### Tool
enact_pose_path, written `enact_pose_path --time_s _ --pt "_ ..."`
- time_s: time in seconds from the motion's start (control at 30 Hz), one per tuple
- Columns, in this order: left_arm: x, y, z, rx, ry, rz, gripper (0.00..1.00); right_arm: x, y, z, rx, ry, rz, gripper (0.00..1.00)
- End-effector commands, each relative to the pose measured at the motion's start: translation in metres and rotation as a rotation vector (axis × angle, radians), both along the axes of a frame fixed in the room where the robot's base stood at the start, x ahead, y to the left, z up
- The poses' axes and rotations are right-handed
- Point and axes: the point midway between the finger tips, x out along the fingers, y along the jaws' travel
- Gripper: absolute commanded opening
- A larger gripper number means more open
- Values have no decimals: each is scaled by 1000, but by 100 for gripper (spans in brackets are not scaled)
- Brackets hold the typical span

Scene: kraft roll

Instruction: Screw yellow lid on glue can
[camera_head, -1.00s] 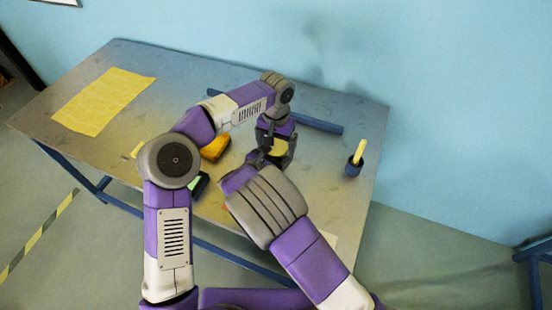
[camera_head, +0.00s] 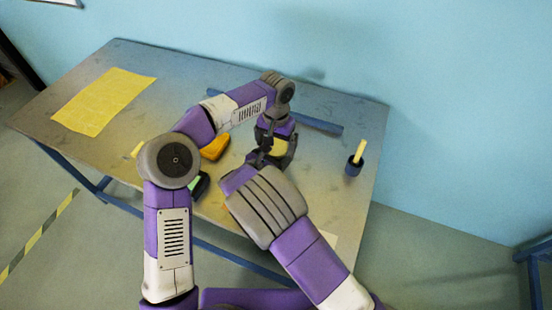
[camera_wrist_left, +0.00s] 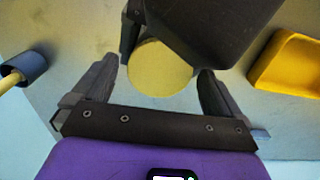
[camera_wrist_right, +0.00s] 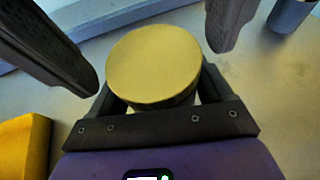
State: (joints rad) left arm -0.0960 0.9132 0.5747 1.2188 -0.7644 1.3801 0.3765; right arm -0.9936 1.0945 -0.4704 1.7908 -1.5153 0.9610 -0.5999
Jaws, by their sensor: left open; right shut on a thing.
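The yellow lid (camera_wrist_right: 153,65) is a round disc, seen from above in the right wrist view, and it covers the top of the glue can. It shows between my left gripper's fingers in the left wrist view (camera_wrist_left: 160,68) and partly in the head view (camera_head: 279,147). My left gripper (camera_head: 277,150) points down over the lid, open, with its fingers on either side and gaps between them and the lid. My right gripper (camera_wrist_right: 157,88) is shut on the can below the lid. The can is almost fully hidden, so how the lid is seated cannot be told.
A yellow-orange object (camera_head: 215,147) and a dark object with a green part (camera_head: 199,185) lie left of the grippers. A blue cup (camera_head: 353,168) with a yellow stick stands at right. A blue rail (camera_head: 318,124) lies behind; a yellow sheet (camera_head: 103,101) lies far left.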

Motion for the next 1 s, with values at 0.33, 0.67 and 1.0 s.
enact_pose_path --time_s 0.33,0.67,1.0 --pt "1 -1 38 0 -6 1 100 0 0 1 0 -1 0 0" --pt "0 0 103 -1 -2 1 100 0 0 1 -1 -1 0 0" --pt "0 0 120 0 0 0 100 0 0 1 0 -1 0 0"
